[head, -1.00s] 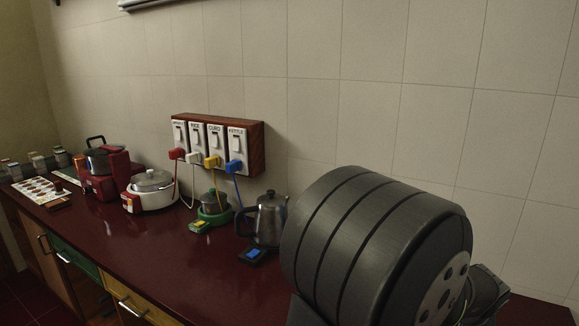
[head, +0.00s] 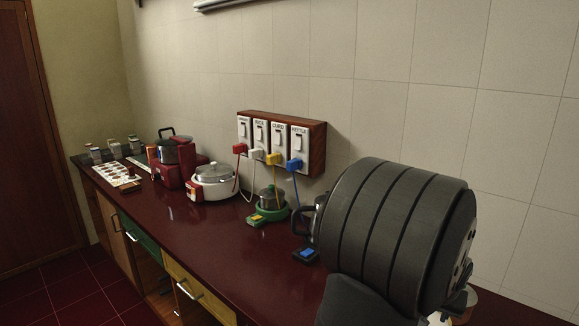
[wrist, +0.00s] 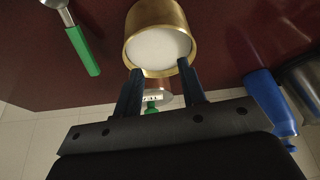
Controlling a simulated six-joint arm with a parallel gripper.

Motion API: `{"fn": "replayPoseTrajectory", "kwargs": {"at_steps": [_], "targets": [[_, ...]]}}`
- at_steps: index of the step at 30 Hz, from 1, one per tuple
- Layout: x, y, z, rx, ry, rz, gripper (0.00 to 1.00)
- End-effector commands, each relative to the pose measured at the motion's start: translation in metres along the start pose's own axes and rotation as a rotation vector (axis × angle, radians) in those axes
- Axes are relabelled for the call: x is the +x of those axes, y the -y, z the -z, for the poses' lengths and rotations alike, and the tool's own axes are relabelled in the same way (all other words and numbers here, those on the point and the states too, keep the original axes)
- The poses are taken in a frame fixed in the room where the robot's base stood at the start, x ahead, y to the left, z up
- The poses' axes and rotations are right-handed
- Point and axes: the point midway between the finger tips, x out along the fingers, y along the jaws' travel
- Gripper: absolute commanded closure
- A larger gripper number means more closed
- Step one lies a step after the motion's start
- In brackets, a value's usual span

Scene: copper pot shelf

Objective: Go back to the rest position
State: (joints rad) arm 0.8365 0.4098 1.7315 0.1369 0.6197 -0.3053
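My gripper (wrist: 160,68) shows in the wrist view with its two dark fingers spread apart and nothing held between them. A brass cylindrical container (wrist: 145,58) with a white inside lies just past the fingertips. I cannot tell how far it is from them.
The dark red counter (head: 200,262) holds a kettle (head: 312,215), a green-based pot (head: 270,208), a white cooker (head: 214,185) and a red appliance (head: 168,174). A switch panel (head: 318,145) with plugged cords is on the wall. A green-handled utensil (wrist: 82,48) lies beside the container.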

Motion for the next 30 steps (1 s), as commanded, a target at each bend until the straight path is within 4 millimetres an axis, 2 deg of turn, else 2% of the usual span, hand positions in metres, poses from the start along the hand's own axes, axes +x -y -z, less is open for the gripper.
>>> {"fn": "replayPoseTrajectory", "kwargs": {"at_steps": [3, 21, 27, 30], "targets": [[0.003, 0.025, 0.004, -0.021, 0.001, 0.008, 0.63], [0.012, 0.142, 0.010, -0.101, 0.001, 0.041, 0.63], [0.013, 0.172, 0.008, -0.121, 0.001, 0.050, 0.63], [0.013, 0.181, 0.007, -0.125, 0.001, 0.052, 0.63]]}}
